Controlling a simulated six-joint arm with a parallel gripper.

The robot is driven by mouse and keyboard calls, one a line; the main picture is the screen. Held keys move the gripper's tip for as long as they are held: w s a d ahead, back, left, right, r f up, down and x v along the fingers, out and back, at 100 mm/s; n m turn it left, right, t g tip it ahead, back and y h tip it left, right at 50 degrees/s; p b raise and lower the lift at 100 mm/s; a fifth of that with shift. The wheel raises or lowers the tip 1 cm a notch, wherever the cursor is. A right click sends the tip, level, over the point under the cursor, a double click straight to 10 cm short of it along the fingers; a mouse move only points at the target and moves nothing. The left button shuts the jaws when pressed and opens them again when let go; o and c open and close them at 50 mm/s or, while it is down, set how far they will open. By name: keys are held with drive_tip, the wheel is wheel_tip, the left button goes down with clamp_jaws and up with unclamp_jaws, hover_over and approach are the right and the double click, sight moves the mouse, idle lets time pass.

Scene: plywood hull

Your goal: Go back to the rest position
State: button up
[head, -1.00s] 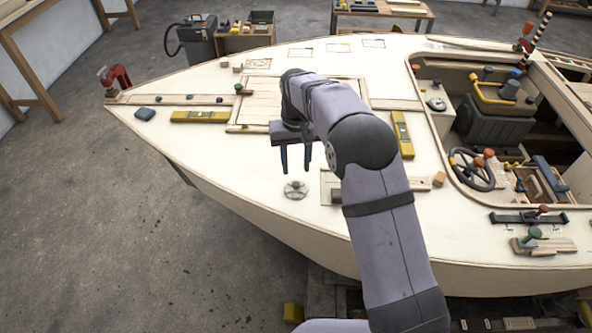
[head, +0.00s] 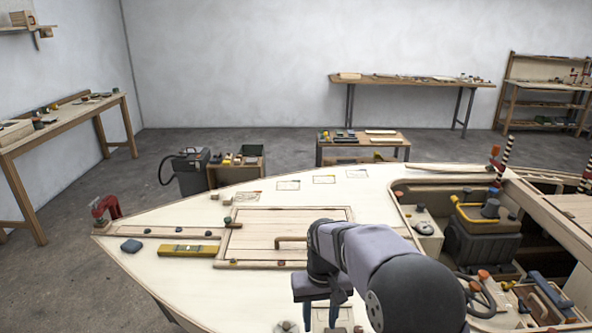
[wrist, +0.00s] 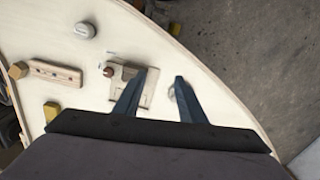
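My gripper (head: 320,310) hangs above the pale plywood deck (head: 215,287), low in the head view. A rectangular plate with a small brown knob (wrist: 108,71) lies on the deck beyond the left fingertip. A round metal fitting (head: 286,327) is near the bottom edge of the head view, left of my gripper. My arm covers part of the deck and cockpit edge.
A hatch with a wooden handle (head: 291,239) lies behind my gripper. A yellow level (head: 188,250) and a red clamp (head: 106,208) are toward the bow. The open cockpit (head: 470,225) is at right, with tools inside. Free air lies above the deck.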

drive_tip(key=s+d+f+m, duration=0.1)
drive_tip(key=s+d, duration=0.4)
drive_tip(key=s, duration=0.6)
drive_tip(key=s+d+f+m, duration=0.1)
drive_tip(key=s+d, duration=0.3)
drive_tip(key=s, duration=0.6)
wheel_tip(320, 180, down, 40)
drive_tip(key=b, duration=4)
drive_tip(key=shift+s+d+r, duration=0.1)
